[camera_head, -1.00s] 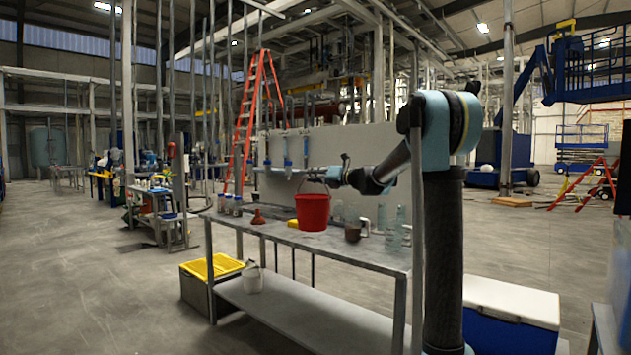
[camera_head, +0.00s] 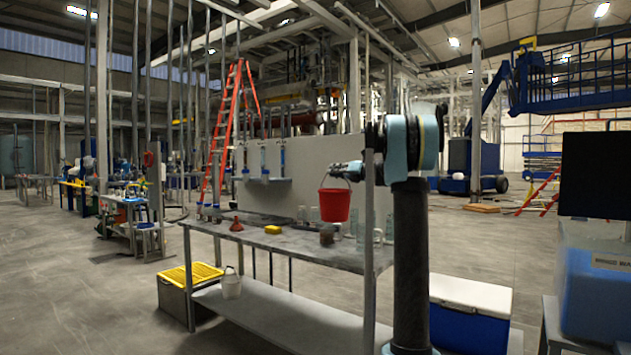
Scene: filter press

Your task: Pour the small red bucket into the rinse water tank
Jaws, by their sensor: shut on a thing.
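The small red bucket (camera_head: 335,205) hangs upright by its wire handle from my gripper (camera_head: 346,172). My gripper is shut on the handle; its fingertips are small and partly hidden. The bucket looks raised above the grey bench top, and its contents are not visible. A translucent blue tank (camera_head: 598,305) stands at the right edge, cut off by the frame. Its blurred label seems to read "RINSE WA...", so it looks like the rinse water tank. The bucket is well to the left of it.
The bench (camera_head: 290,240) carries a red funnel (camera_head: 236,224), a yellow block (camera_head: 272,229), a brown jar (camera_head: 327,237) and glassware. A blue cooler (camera_head: 468,318) with a white lid stands between bench and tank. A dark screen (camera_head: 597,174) rises above the tank.

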